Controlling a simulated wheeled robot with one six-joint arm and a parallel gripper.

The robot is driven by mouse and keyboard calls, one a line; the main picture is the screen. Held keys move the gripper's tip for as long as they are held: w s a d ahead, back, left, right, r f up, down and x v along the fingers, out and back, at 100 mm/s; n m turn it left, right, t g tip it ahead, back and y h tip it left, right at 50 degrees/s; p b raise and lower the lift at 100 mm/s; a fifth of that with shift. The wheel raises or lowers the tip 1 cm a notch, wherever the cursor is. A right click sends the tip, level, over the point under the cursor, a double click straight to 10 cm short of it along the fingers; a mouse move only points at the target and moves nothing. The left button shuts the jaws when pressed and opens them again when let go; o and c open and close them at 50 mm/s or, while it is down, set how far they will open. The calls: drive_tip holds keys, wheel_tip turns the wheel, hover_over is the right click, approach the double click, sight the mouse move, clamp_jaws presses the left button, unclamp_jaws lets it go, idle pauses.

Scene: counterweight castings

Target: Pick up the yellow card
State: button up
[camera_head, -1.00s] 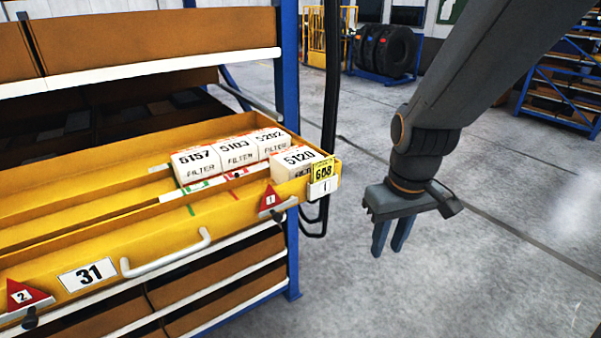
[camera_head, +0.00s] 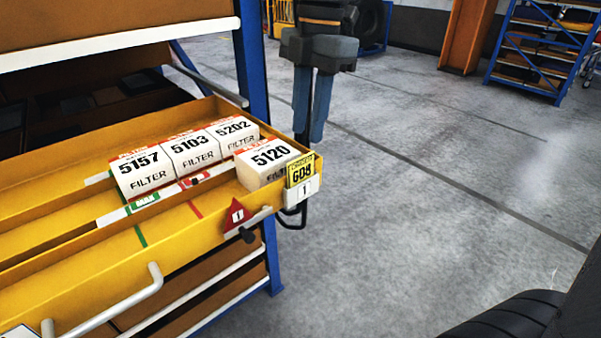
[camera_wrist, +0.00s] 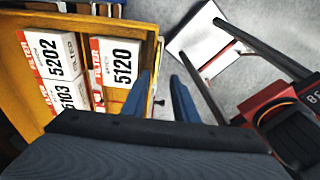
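The yellow card (camera_head: 300,170) with black print stands upright at the right front corner of the yellow drawer (camera_head: 190,236), above a white label marked 1. It is close beside the box marked 5120 (camera_head: 268,160). I cannot make out the card in the wrist view. My gripper (camera_head: 312,122) points down beyond the drawer's right end, higher in the picture than the card and apart from it. In the wrist view its two blue fingers (camera_wrist: 161,80) are separated with nothing between them, beside the drawer's end wall.
Filter boxes marked 5157 (camera_head: 146,172), 5103 (camera_head: 190,152) and 5202 (camera_head: 234,135) stand in a row in the drawer. A red triangle tag (camera_head: 236,214) and a handle (camera_head: 110,303) are on its front. A blue rack post (camera_head: 254,70) rises behind.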

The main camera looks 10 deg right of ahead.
sight(302, 157)
drive_tip(key=shift+w+a+f+p, duration=0.1)
drive_tip(key=shift+a+f+p, duration=0.2)
drive_tip(key=shift+f, duration=0.9)
drive_tip(key=shift+s+a+f+p, duration=0.1)
drive_tip(key=shift+f+p, duration=0.35)
drive_tip(key=shift+f, duration=0.7)
drive_tip(key=shift+w+a+f+p, duration=0.15)
drive_tip(key=shift+f+p, duration=0.2)
drive_tip(key=shift+f, duration=0.85)
clamp_jaws()
